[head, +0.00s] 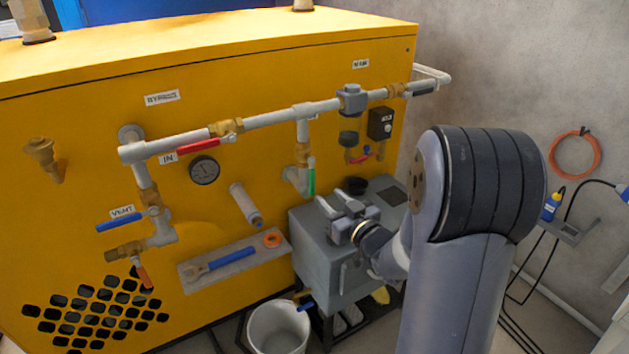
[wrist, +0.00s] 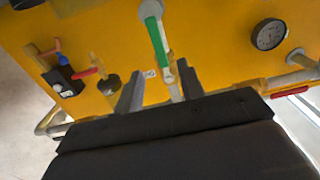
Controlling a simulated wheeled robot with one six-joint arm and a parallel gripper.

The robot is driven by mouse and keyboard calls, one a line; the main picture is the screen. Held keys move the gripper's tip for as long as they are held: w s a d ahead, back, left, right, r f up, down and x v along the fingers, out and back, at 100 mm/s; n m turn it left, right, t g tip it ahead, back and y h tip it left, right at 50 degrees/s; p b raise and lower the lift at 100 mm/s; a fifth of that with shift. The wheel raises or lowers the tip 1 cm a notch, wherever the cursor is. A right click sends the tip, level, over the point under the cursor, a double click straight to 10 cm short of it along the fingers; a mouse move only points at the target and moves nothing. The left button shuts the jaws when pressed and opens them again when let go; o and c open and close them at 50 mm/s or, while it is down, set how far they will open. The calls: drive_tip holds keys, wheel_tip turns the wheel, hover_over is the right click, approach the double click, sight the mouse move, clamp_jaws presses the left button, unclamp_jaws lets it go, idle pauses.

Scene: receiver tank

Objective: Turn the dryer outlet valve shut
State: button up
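A valve with a long green lever (head: 311,177) sits on the vertical pipe below the tee, just above the grey box. The lever hangs down along the pipe. The green lever (wrist: 157,43) also shows in the wrist view, above and between my fingertips. No readable label names the dryer outlet valve, so I cannot confirm it is this one. My gripper (head: 336,203) is open and empty, above the grey box (head: 325,250), near the lever's lower end. My gripper's fingers (wrist: 158,85) stand apart in the wrist view, with nothing between them.
The yellow cabinet (head: 75,160) carries white pipes, a gauge (head: 204,170), a red lever (head: 198,145), a blue lever (head: 118,221) and an orange lever (head: 145,277). A tray (head: 240,262) holds a blue wrench. A white bucket (head: 278,328) stands below.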

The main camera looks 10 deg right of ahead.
sight(313, 181)
drive_tip(key=b+x, duration=0.1)
drive_tip(key=x, duration=0.7)
drive_tip(key=shift+f, duration=0.1)
clamp_jaws()
idle(0.4)
